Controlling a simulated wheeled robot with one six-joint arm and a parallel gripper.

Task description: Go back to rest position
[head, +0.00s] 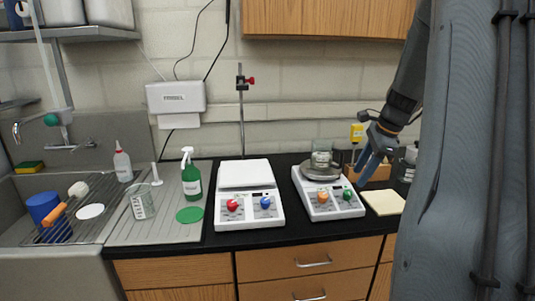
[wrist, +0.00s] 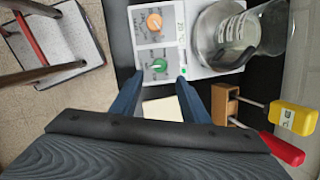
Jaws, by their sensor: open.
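My gripper (head: 374,160) is at the right of the counter in the head view, above and beside the right hotplate. In the wrist view its two blue fingers (wrist: 157,100) are apart with nothing between them. The right hotplate (head: 328,207) is white with an orange and a green knob; it also shows in the wrist view (wrist: 150,40). A glass beaker (head: 321,155) stands on its round plate and shows large in the wrist view (wrist: 240,30). The fingers are apart from the beaker. My grey arm hides the right side of the head view.
A pale square pad (head: 383,202) lies right of the hotplate. A wooden block with yellow- and red-handled tools (wrist: 225,103) stands near the gripper. A second white hotplate (head: 247,208), a green spray bottle (head: 191,178) and a sink (head: 20,215) are to the left. Cabinets (head: 320,18) hang above.

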